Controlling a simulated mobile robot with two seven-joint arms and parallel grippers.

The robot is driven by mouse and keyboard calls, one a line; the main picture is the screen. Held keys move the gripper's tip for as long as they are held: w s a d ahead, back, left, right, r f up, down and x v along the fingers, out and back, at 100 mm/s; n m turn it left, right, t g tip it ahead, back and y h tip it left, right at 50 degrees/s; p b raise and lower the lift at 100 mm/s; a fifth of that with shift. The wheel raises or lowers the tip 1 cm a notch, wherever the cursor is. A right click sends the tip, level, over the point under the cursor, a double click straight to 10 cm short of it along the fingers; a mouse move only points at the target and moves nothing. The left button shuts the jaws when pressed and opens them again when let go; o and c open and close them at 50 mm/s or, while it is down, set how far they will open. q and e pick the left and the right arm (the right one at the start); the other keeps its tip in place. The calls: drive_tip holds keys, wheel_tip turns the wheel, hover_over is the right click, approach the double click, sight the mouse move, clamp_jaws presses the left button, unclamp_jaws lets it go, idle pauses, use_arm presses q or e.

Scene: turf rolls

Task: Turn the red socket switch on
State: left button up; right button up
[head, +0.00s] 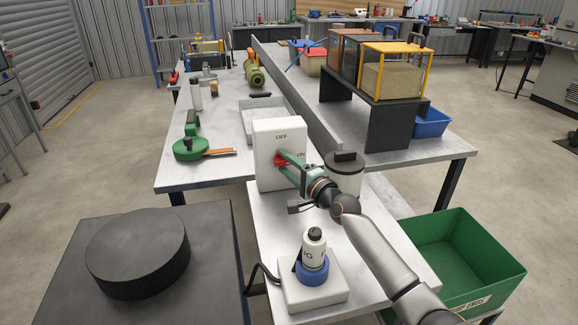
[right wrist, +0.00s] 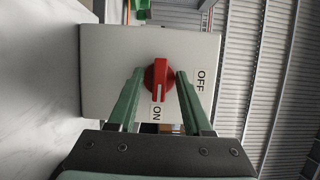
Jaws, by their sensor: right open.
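The red socket switch is a red rotary knob (right wrist: 158,76) on a white box (head: 268,133); in the head view the knob (head: 279,161) is partly hidden by my fingers. The box carries an OFF label at its top and an ON label at its right. In the right wrist view the knob's white mark points at the ON label (right wrist: 156,113). My right gripper (head: 284,159) is open, with one green finger on each side of the knob. I cannot tell whether the fingers touch it. My left gripper is not in view.
A lidded jar (head: 345,174) stands close beside my right gripper. A white bottle in a blue holder (head: 311,268) stands in front on the table. A green bin (head: 457,258) is at the right. A black round block (head: 137,250) is at the left.

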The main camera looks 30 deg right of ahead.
drive_tip(key=s+d+p, duration=0.1)
drive_tip(key=s, duration=1.1)
drive_tip(key=shift+s+d, duration=0.2)
drive_tip(key=shift+d, duration=0.15)
